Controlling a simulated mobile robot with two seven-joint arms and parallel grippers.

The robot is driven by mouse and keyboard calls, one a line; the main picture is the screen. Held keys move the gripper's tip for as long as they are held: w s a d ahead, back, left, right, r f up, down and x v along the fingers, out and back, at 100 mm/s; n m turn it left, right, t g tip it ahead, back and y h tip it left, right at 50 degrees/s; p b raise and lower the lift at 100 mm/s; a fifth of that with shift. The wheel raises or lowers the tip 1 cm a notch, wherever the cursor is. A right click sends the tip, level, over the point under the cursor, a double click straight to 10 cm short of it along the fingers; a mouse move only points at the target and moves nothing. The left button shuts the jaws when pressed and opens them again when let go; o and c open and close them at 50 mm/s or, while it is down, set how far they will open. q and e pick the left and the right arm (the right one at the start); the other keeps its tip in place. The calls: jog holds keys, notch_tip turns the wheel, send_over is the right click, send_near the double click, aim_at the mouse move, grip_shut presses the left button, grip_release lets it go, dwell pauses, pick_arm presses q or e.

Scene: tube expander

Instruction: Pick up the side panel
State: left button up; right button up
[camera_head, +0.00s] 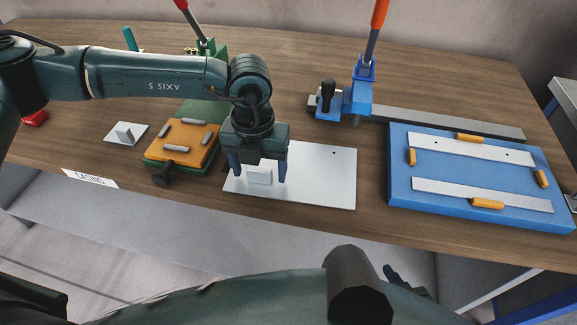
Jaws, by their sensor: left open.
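A flat, light grey plate (325,180) lies on the table near its front edge, with a small upright block (259,175) on its left part. It looks like the side panel, though I cannot be sure which part bears that name. My left gripper (258,170) points down over this block. Its fingers are apart, one on each side of the block, and I cannot tell whether they touch it. The gripper hides the plate's upper left part. I do not make out my right gripper.
An orange-topped fixture (183,137) with grey pegs stands left of the plate. A smaller plate with a block (125,133) lies further left. A blue tray (400,181) with two strips is at the right. A blue lever press (358,98) stands behind. A "CASING" label (90,179) marks the front edge.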

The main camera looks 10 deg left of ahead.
pick_arm(q)
jog(key=shift+r, duration=0.1)
jog(key=c, duration=1.3)
